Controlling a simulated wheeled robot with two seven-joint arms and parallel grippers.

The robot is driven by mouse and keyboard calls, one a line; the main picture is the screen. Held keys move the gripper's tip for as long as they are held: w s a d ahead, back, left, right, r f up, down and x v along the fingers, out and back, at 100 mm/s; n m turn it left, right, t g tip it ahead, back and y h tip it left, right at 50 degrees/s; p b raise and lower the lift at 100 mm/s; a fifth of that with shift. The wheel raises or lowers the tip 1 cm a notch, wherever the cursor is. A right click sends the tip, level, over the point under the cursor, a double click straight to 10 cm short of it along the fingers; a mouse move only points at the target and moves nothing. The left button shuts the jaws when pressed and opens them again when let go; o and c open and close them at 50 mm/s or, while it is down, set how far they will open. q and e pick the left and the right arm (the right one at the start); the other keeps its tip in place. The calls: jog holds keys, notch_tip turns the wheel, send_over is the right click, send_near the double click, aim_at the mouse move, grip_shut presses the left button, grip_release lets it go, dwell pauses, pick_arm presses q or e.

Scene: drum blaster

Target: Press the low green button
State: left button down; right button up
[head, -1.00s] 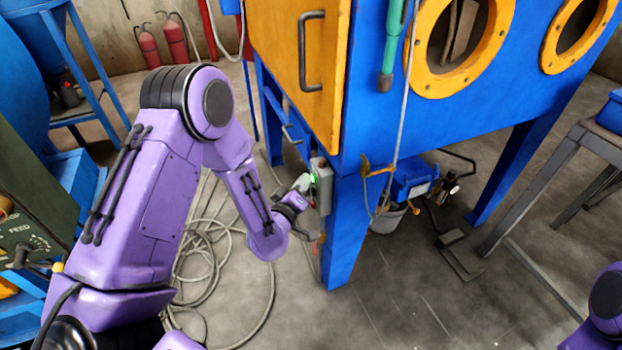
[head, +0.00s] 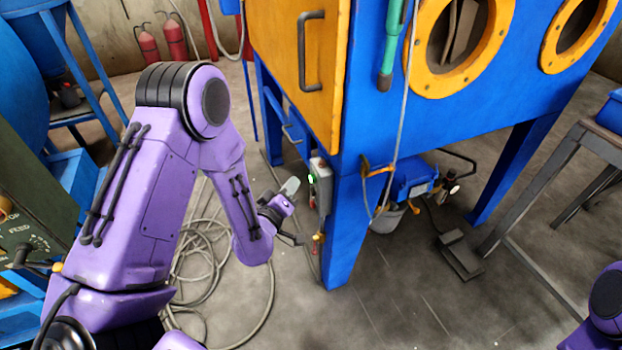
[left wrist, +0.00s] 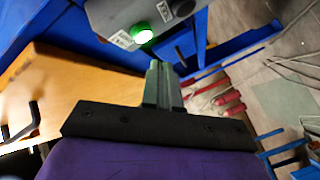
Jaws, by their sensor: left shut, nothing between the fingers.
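The green button (head: 311,179) glows on a small grey control box (head: 323,184) fixed to the side of the blue cabinet's front leg. In the left wrist view the lit green button (left wrist: 141,33) shows on the grey box (left wrist: 115,14), beside a dark round knob or button (left wrist: 183,7). My left gripper (head: 291,185) is shut and empty, a short way left of the box and apart from the button. Its closed fingers also show in the left wrist view (left wrist: 160,75). My right gripper is out of view; only part of my right arm shows at the lower right.
The blue cabinet (head: 440,120) has an orange door (head: 290,60) above the control box. Coiled hoses (head: 200,255) lie on the floor. A foot pedal (head: 460,255) and a grey metal stand (head: 535,190) are to the right.

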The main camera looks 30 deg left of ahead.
pick_arm(q)
jog(key=s+a, duration=0.2)
jog(key=shift+s+a, duration=0.1)
jog(key=shift+s, duration=0.25)
dwell(0.7)
